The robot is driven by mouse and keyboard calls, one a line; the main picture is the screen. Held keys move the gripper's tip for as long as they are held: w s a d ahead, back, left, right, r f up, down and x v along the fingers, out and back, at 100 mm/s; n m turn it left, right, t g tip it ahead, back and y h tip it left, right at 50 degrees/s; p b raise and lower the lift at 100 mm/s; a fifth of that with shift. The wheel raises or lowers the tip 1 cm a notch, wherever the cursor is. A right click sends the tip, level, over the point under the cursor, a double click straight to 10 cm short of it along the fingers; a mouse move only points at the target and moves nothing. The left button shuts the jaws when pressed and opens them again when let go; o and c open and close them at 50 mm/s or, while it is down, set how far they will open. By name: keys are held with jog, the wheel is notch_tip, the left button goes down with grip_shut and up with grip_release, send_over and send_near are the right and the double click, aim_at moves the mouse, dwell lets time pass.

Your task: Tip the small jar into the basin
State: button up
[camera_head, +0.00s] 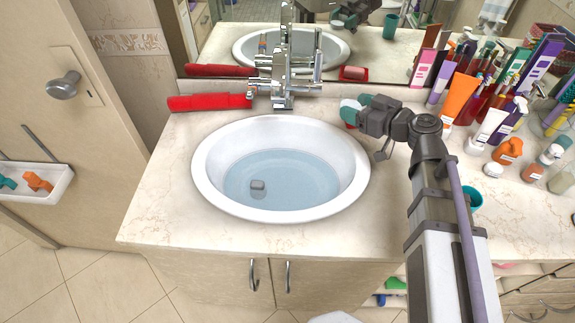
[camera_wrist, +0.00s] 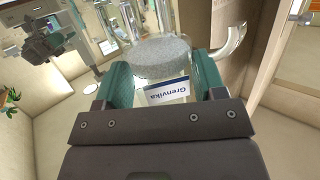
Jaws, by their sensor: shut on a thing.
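The small jar (camera_wrist: 166,91) shows in the wrist view, with a grey speckled round end (camera_wrist: 162,55) and a white label reading "Grenvika". My gripper (camera_wrist: 160,85) is shut on it, one teal finger on each side. In the head view my gripper (camera_head: 353,108) is beside the back right of the basin, to the right of the tap; the fingers mostly hide the jar there, and I cannot tell its tilt. The white oval basin (camera_head: 205,178) holds clear bluish water (camera_head: 300,180). A small grey thing (camera_head: 257,186) sits in the water.
The chrome tap (camera_head: 283,70) stands behind the basin. A long red thing (camera_head: 208,102) lies at the back left of the counter. Many tubes and bottles, including an orange tube (camera_head: 460,95), crowd the right side. The counter's front left (camera_head: 165,225) is clear.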

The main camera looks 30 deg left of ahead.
jog(key=s+a+f+n+g+b, duration=0.1)
jog(key=s+a, duration=0.4)
jog(key=s, duration=0.4)
jog(key=s+a+f+g+y+b, duration=0.1)
jog(key=s+a+f+b, duration=0.1)
jog(key=s+a, duration=0.4)
jog(key=s, duration=0.2)
jog(key=shift+s+a+f+n+g, duration=0.25)
jog(key=shift+s+n+g, duration=0.05)
jog(key=shift+s+n, duration=0.1)
